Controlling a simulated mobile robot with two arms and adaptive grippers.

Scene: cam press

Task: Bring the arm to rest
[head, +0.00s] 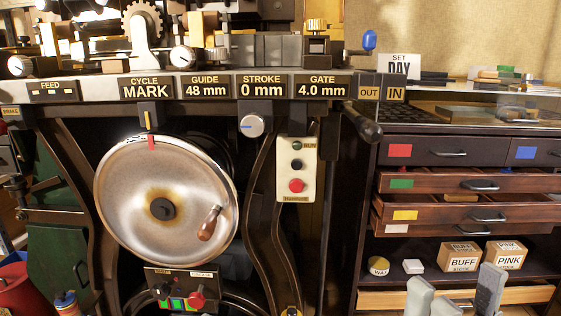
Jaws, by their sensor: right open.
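My right gripper (455,287) shows at the bottom right edge, its pale grey fingers pointing up and spread apart with nothing between them. It is in front of the lower part of the drawer cabinet (367,215), near the open bottom drawer (525,296). The rest of my right arm is below the picture. My left gripper is not in view. The cam press (100,112) fills the left and middle, with its big steel handwheel (125,205), red mark at the top and wooden handle at lower right. Its labels read CYCLE MARK, GUIDE 48 mm, STROKE 0 mm and GATE 4.0 mm.
A pendant with a red button (296,185) hangs right of the wheel. Several cabinet drawers stand partly open. Boxes marked BUFF (459,257) and PINK (505,255) stand on the shelf behind the gripper. A dark lever knob (368,133) sticks out by the cabinet.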

